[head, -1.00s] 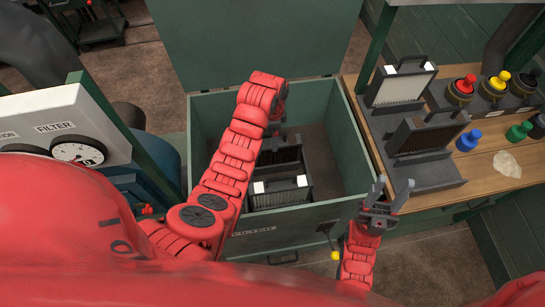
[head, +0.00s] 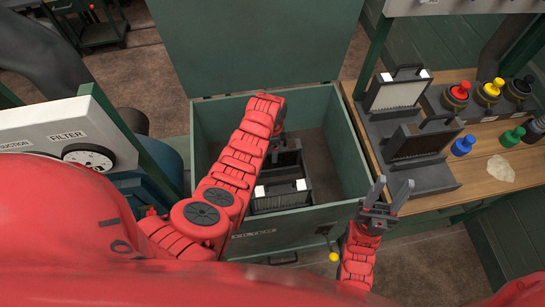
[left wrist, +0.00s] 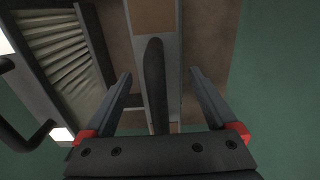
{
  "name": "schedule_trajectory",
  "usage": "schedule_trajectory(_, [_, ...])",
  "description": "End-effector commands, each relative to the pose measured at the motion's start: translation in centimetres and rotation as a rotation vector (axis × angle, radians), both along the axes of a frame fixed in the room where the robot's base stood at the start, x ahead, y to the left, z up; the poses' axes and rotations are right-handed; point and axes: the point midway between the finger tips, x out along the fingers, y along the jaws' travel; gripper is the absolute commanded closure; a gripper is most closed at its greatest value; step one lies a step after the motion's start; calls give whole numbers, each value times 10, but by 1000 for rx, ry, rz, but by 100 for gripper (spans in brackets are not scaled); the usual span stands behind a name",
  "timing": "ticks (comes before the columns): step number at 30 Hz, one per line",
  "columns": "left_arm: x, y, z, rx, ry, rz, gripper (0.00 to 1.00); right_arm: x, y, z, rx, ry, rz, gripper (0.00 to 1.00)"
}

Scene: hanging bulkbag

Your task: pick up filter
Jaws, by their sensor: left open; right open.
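In the head view two filters stand in the open green bin (head: 345,165). The near one is a pale pleated filter (head: 283,200) with white corner tabs; behind it is a darker filter (head: 288,158), partly hidden by my left arm. In the left wrist view my left gripper (left wrist: 162,75) is open. A dark upright bar, seemingly a filter's handle (left wrist: 154,85), shows between its fingers, apart from both. The pale filter (left wrist: 62,45) with its own handle lies to the left there. My right gripper (head: 392,190) is open and empty beside the bin's front right corner.
A wooden bench (head: 488,165) at the right holds a pale filter (head: 397,95) and a brown filter (head: 418,147) in stands, plus several coloured knobs. The raised bin lid (head: 255,45) stands behind. A gauge panel (head: 80,130) is at the left.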

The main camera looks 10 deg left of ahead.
Motion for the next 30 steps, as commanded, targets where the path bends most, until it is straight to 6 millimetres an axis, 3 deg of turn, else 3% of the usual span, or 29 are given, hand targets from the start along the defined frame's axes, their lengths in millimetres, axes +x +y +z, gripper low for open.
schedule_trajectory(3, [0,0,0,0,-1,0,9,0,0,0,0,0,0,53])
schedule_trajectory(18, [0,0,0,0,-1,1,99,0,0,0,0,0,0,53])
schedule_trajectory(30, [1,0,1,-1,-1,1,100,0,0,0,0,0,0,53])
